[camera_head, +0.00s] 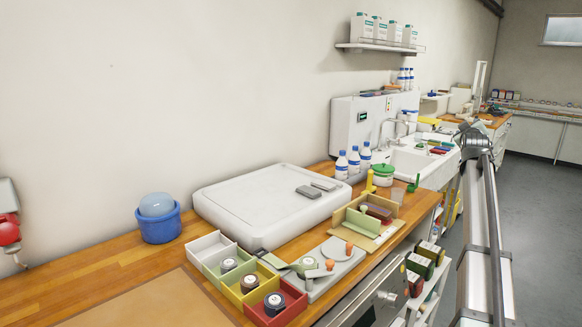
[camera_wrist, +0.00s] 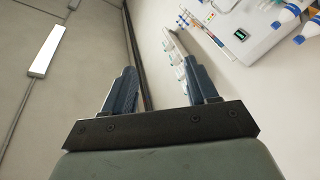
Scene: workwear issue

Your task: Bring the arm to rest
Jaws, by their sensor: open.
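My gripper (camera_wrist: 162,84) shows in the wrist view with its two dark blue fingers spread apart. Nothing is held between them. Behind the fingers are bare wall, ceiling and a long lit lamp (camera_wrist: 47,52), so the gripper appears to be up in free air, clear of the worktop. In the head view my silver arm rises along the right side, in front of the counter's edge. I cannot make out the fingers there.
A white sink (camera_head: 410,165) lies farther back. The grey floor (camera_head: 545,220) at right is clear.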

